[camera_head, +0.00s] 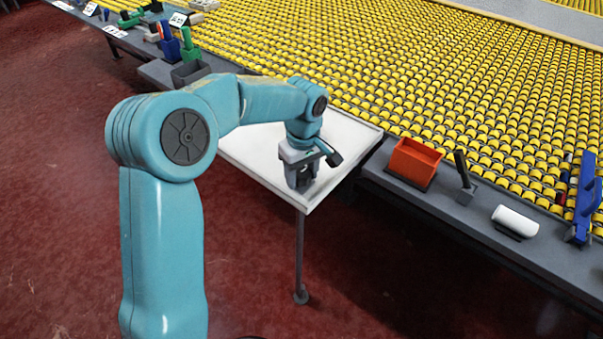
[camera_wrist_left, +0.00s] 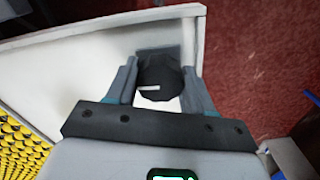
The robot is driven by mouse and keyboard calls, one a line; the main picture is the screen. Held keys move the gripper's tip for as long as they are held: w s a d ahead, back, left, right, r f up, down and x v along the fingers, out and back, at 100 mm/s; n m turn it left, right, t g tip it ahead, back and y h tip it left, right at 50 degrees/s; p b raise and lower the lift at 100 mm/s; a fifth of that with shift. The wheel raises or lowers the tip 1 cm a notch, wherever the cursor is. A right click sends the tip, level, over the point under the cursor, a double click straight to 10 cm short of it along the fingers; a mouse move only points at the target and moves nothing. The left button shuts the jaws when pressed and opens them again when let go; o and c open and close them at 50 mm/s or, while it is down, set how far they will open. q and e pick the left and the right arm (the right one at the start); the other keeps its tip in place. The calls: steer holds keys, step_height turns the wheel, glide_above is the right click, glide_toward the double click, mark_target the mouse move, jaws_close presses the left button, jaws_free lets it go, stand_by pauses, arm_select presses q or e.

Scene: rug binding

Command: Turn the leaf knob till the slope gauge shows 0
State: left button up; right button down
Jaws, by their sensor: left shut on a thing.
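The white leaf (camera_head: 262,160) sticks out from the long bench on a thin leg. My left gripper (camera_head: 301,178) points down over the leaf's near corner. In the left wrist view, the dark, faceted leaf knob (camera_wrist_left: 160,76) with a short white mark sits between the two fingers of my left gripper (camera_wrist_left: 163,84), which is shut on it. In the head view my gripper hides the knob. The white mark lies nearly level in the wrist view. I cannot make out the slope gauge or its reading in either view. My right gripper is not in view.
An orange bin (camera_head: 414,162), a dark upright tool (camera_head: 464,172), a white roll (camera_head: 515,221) and a blue tool (camera_head: 586,200) stand along the bench edge to the right. Yellow rollers (camera_head: 450,80) fill the bench. Red floor (camera_head: 60,180) lies open at left.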

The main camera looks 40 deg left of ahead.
arm_select(q)
steer(key=shift+s+d+f+n, duration=0.2)
steer(key=shift+f+n, duration=0.05)
steer(key=shift+n, duration=0.25)
steer(key=o, duration=1)
steer(key=shift+w, duration=0.1)
steer(key=shift+a+r, duration=0.15)
